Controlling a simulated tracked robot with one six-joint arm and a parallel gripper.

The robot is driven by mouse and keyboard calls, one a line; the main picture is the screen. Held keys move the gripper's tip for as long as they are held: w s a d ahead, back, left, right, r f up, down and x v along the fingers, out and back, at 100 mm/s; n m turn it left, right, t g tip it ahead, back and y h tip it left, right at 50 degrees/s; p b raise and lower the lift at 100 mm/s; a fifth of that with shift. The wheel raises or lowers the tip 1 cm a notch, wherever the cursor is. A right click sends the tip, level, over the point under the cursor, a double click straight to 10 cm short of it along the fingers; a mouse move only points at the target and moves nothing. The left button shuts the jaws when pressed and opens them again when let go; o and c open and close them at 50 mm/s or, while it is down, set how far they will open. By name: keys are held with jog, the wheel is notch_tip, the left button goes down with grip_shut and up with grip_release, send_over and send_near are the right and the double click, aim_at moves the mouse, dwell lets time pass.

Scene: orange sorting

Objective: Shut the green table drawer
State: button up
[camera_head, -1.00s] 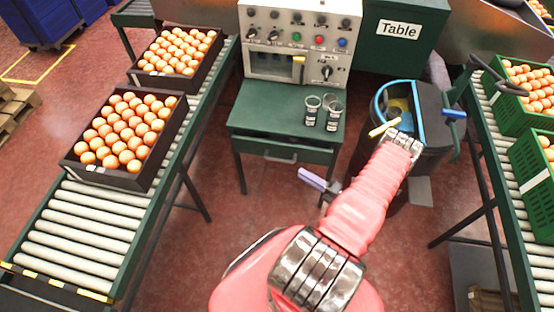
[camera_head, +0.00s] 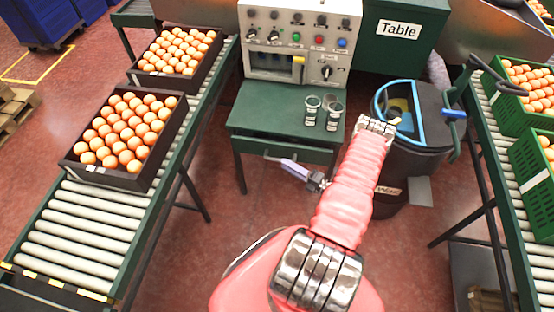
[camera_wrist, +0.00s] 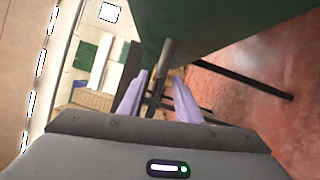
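The green table (camera_head: 285,105) stands in the middle of the head view, with its drawer (camera_head: 250,146) under the top. A dark strip shows between the top and the drawer front. How far the drawer is out is hard to tell. My gripper (camera_head: 283,162) is just in front of the drawer, its lavender fingertips by the handle (camera_head: 268,156), partly covering it. In the wrist view my gripper (camera_wrist: 160,80) has its two fingers apart. A grey-brown bar (camera_wrist: 167,52) shows between them, and I cannot tell whether they touch it.
Several glass jars (camera_head: 311,110) stand on the table's right side. A dark bin (camera_head: 410,155) with a blue rim is close to the right of the table. Roller conveyors run at left (camera_head: 85,225) and right (camera_head: 510,180). The floor before the table is clear.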

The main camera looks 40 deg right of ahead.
aim_at(277, 159)
jog(key=shift+x, duration=3)
jog(key=shift+c, duration=0.5)
grip_shut()
